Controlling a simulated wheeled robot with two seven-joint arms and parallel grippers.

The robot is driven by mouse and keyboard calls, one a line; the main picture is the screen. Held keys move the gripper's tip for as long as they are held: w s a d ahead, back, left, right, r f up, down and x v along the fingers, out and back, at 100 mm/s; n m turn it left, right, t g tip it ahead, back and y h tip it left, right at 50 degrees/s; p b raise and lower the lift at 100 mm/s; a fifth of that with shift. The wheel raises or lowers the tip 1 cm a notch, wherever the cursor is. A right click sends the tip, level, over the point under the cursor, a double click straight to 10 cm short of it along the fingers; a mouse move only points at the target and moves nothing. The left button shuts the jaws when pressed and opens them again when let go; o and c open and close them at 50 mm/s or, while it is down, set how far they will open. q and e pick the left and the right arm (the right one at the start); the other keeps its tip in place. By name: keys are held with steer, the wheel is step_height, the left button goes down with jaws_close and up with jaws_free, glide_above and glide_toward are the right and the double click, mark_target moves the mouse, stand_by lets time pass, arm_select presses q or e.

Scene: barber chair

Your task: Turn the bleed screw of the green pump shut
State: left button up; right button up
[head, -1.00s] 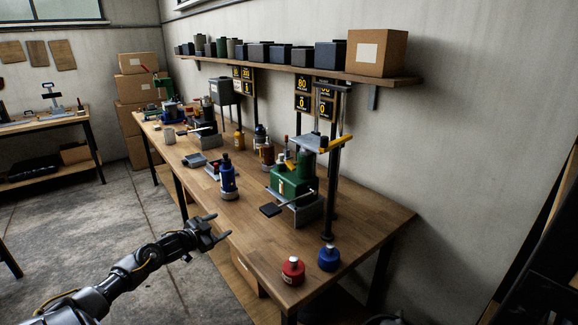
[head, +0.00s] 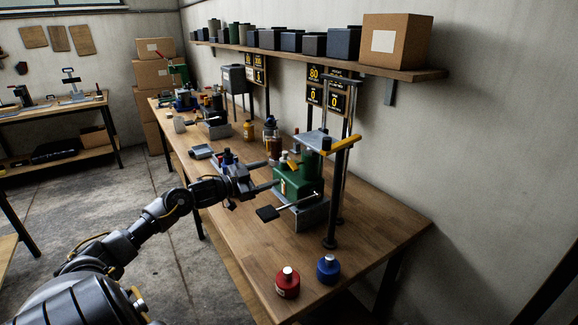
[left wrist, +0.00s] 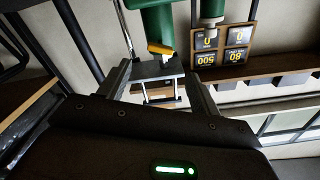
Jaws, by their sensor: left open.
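The green pump (head: 305,183) stands on a grey base on the wooden bench, beneath a grey press frame with a yellow bar (head: 342,145). A thin lever with a black pad (head: 267,213) sticks out of its front. I cannot clearly pick out the bleed screw. My left gripper (head: 272,174) is open and empty, its fingers pointing at the pump's left side; contact cannot be told. In the left wrist view, which is upside down, the open fingers (left wrist: 160,76) frame the grey plate (left wrist: 158,69), with green pump parts (left wrist: 157,22) at the top. My right gripper is not in view.
A red bottle (head: 288,283) and a blue bottle (head: 328,269) stand at the bench's near end. Several bottles, one amber (head: 249,130), stand behind my gripper. A shelf (head: 420,73) with a cardboard box (head: 397,42) overhangs the back. The bench's near left part is clear.

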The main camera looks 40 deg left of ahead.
mark_target(290, 166)
arm_select(q)
steer(key=p+x, duration=0.2)
steer(key=x, duration=0.6)
steer(key=shift+a, duration=0.1)
steer(key=shift+w, duration=0.5)
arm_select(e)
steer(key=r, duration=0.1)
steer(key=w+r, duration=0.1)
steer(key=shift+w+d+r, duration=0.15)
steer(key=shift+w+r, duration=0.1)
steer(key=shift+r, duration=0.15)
arm_select(q)
steer(key=shift+c, duration=0.4)
